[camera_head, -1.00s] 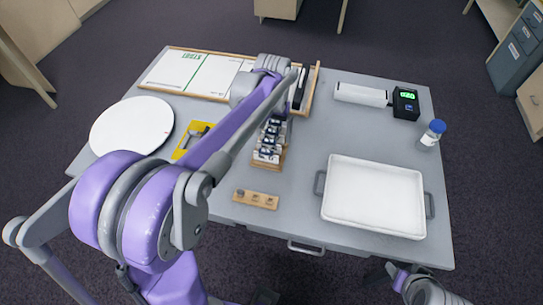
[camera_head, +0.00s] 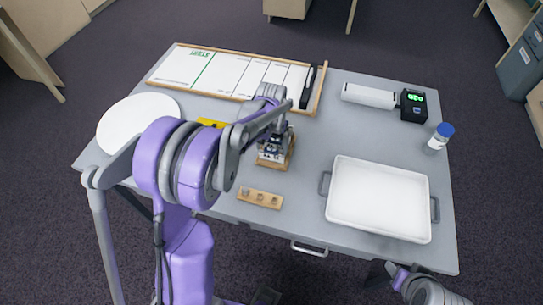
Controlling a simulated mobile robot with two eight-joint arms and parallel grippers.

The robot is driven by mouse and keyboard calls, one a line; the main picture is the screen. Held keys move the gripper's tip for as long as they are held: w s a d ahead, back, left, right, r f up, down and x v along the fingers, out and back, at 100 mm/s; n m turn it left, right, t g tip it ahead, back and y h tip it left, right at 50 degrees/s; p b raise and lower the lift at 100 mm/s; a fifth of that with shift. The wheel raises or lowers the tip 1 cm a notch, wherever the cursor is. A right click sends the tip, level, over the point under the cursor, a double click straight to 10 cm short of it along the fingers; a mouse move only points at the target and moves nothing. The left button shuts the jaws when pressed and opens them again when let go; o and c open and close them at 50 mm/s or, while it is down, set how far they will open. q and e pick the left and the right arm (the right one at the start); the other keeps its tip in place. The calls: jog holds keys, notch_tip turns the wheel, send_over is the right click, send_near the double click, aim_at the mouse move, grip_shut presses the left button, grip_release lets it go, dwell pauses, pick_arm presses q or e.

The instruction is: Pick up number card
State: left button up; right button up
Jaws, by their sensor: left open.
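Small number cards (camera_head: 271,157) with dark markings stand in a wooden rack (camera_head: 290,154) near the middle of the table. My left arm reaches in from the left, and my left gripper (camera_head: 279,134) is open just above or at the rack's far part. The wrist and gripper hide much of the rack and its far cards. I cannot tell whether the fingers touch a card.
A white board (camera_head: 226,75) in a wooden frame lies at the back. A white disc (camera_head: 128,125) is left, and a yellow item (camera_head: 209,122) is partly hidden. A wooden strip (camera_head: 260,198) lies in front, a white tray (camera_head: 378,200) right, and a blue-capped bottle (camera_head: 439,138) behind it.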

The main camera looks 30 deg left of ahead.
pick_arm(q)
jog(key=shift+f, duration=0.25)
jog(key=c, duration=1.4)
jog(key=shift+o, duration=0.2)
jog(key=shift+r, duration=0.15)
notch_tip(320, 180, up, 10)
